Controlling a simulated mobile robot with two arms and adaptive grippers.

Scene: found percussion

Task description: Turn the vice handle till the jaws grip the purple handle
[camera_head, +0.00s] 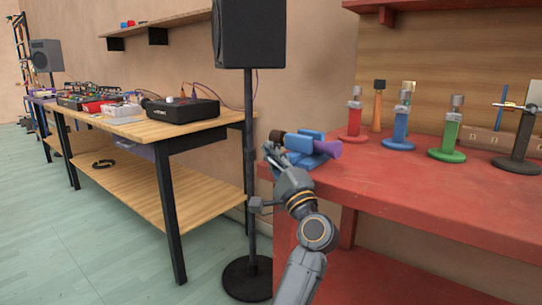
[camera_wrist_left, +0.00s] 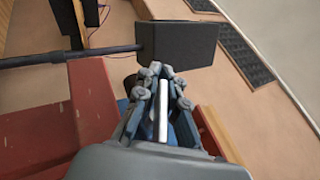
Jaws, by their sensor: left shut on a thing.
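The blue vice (camera_head: 303,143) sits at the left end of the red workbench. The flared purple handle (camera_head: 328,149) lies at the vice's jaws and sticks out to the right. I cannot tell whether the jaws touch it. My left gripper (camera_head: 270,152) is at the vice's left side. In the left wrist view, my left gripper (camera_wrist_left: 162,75) is shut on a silver bar, the vice handle (camera_wrist_left: 163,112), which runs lengthwise between the fingers. Part of the blue vice shows behind the fingers. My right gripper is not in view.
A dark round end (camera_head: 276,135) shows beside the vice. Several coloured stands, including a red one (camera_head: 354,121) and a green one (camera_head: 447,140), stand farther back on the red workbench (camera_head: 430,190). A speaker on a black pole (camera_head: 249,110) stands close left of the gripper. The bench front is clear.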

